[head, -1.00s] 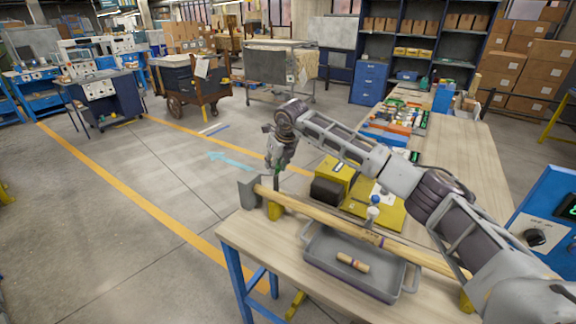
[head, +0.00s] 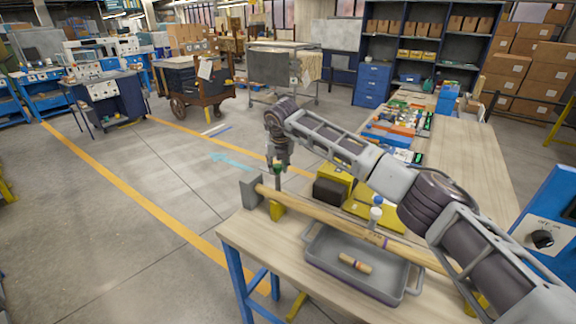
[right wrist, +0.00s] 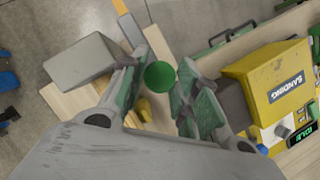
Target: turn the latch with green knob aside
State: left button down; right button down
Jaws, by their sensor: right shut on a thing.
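The green knob (right wrist: 160,75) sits between the two fingers of my right gripper (right wrist: 158,92) in the right wrist view. The gripper is shut on it. In the head view my right gripper (head: 278,164) points down at the far left end of the wooden bar (head: 330,215), above the yellow support (head: 277,211). The latch arm under the knob is mostly hidden by the fingers, so I cannot tell its angle. My left gripper is not in view.
A grey block (head: 252,190) stands at the bar's left end. A yellow sanding machine (right wrist: 272,80) is close beside the gripper. A grey tray (head: 325,268) with a short wooden piece (head: 355,263) lies below the bar. A blue control box (head: 545,225) stands at right.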

jog(key=shift+r, duration=0.1)
dwell(0.6)
jog(key=c, duration=1.1)
grip_release()
jog(key=v, duration=1.1)
jog(key=shift+s+a+r, duration=0.1)
jog(key=shift+s+r, duration=0.1)
jog(key=shift+r, duration=0.15)
